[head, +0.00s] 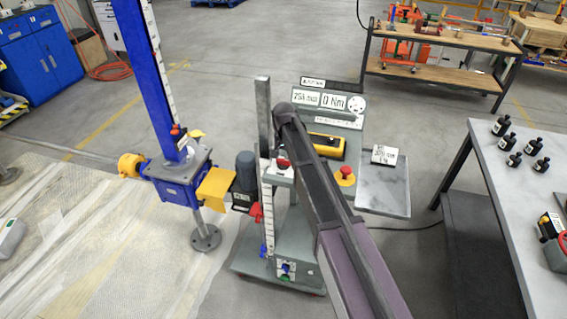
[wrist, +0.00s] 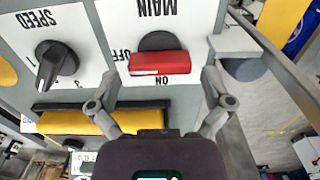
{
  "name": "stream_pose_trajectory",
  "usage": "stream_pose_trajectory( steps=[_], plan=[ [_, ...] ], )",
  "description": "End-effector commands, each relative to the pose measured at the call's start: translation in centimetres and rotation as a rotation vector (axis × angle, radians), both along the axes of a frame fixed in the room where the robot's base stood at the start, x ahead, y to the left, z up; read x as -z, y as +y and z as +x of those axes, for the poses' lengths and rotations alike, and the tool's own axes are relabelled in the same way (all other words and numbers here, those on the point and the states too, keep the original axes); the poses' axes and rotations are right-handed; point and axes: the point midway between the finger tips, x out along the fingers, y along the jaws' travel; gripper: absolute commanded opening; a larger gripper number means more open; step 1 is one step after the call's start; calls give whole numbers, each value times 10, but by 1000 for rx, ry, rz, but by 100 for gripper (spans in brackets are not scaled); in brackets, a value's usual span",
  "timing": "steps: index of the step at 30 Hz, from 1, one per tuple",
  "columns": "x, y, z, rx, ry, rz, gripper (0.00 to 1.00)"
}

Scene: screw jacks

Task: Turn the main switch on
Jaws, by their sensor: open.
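The main switch has a red bar handle (wrist: 160,62) on a dark round base, on a white plate marked MAIN, OFF and ON, upside down in the wrist view. The bar lies crosswise there, its left end beside the OFF mark; the ON mark is below it. My gripper (wrist: 162,77) is open, one finger near each end of the bar. I cannot tell whether either finger touches it. In the head view the red switch (head: 283,163) shows just left of my arm; my gripper is not clearly visible there.
A black SPEED knob (wrist: 57,63) and a yellow device (wrist: 85,122) sit near the switch in the wrist view. In the head view a red emergency button (head: 345,172) is right of my arm, and a blue screw jack (head: 180,170) stands left. A metal post (head: 263,115) stands close by.

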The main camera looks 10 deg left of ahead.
Motion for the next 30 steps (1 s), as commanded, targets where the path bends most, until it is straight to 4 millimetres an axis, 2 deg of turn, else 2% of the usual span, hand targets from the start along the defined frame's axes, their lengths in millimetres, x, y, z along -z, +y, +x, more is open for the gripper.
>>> stream_pose_trajectory(
  steps=[4,15,17,22,23,30],
  plan=[
    [6,0,0,0,0,0,100],
    [6,0,0,0,0,0,100],
    [6,0,0,0,0,0,85],
    [6,0,0,0,0,0,35],
    [6,0,0,0,0,0,32],
    [6,0,0,-6,0,0,32]
  ],
)
